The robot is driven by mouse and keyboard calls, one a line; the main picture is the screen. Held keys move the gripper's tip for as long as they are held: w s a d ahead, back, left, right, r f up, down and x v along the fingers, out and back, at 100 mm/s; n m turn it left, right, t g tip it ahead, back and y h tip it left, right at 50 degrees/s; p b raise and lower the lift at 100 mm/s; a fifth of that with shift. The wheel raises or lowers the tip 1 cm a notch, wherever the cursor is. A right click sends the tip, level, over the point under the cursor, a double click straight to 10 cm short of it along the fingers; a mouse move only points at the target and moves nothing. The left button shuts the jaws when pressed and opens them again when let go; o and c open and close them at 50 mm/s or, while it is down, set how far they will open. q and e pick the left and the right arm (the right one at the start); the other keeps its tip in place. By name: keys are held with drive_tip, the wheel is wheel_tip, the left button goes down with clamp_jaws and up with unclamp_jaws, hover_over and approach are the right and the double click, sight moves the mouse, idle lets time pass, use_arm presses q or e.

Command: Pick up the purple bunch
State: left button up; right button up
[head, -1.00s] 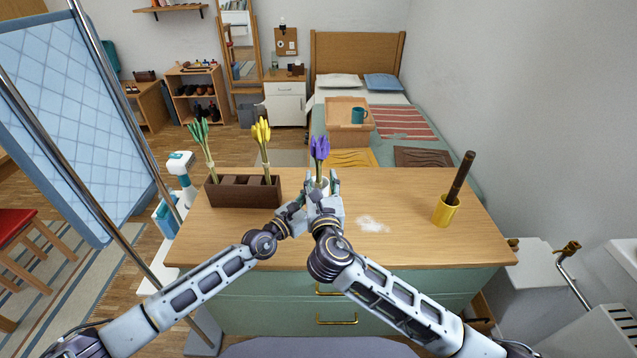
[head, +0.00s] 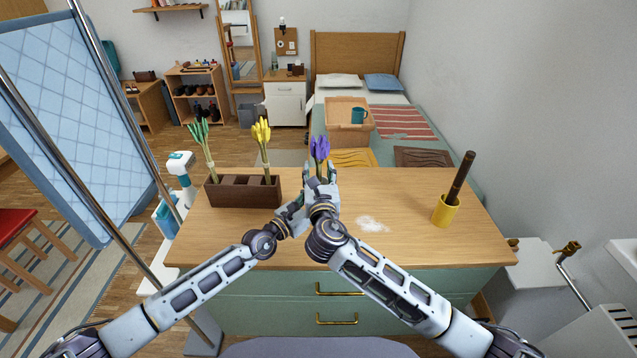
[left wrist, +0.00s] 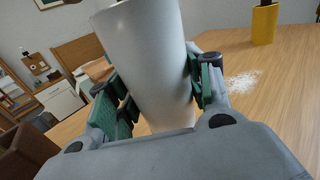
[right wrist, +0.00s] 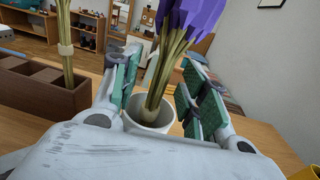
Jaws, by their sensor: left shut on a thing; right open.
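The purple bunch (head: 320,150) stands upright in a white cup, stems inside it. In the right wrist view the purple bunch (right wrist: 180,50) rises from the white cup (right wrist: 150,115). My left gripper (left wrist: 155,85) is shut on the white cup (left wrist: 150,60), one finger on each side. My right gripper (right wrist: 165,85) is open, its fingers on either side of the stems above the cup's rim; I cannot tell if they touch. In the head view the right gripper (head: 320,186) hides most of the cup and the left gripper.
A brown box (head: 243,191) at the left of the wooden tabletop (head: 400,245) holds a green bunch (head: 203,148) and a yellow bunch (head: 262,145). A yellow cup (head: 444,212) with a dark stick stands at the right. White powder (head: 372,224) lies between.

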drive_tip(key=shift+w, duration=0.4)
drive_tip(key=shift+c, duration=0.4)
clamp_jaws()
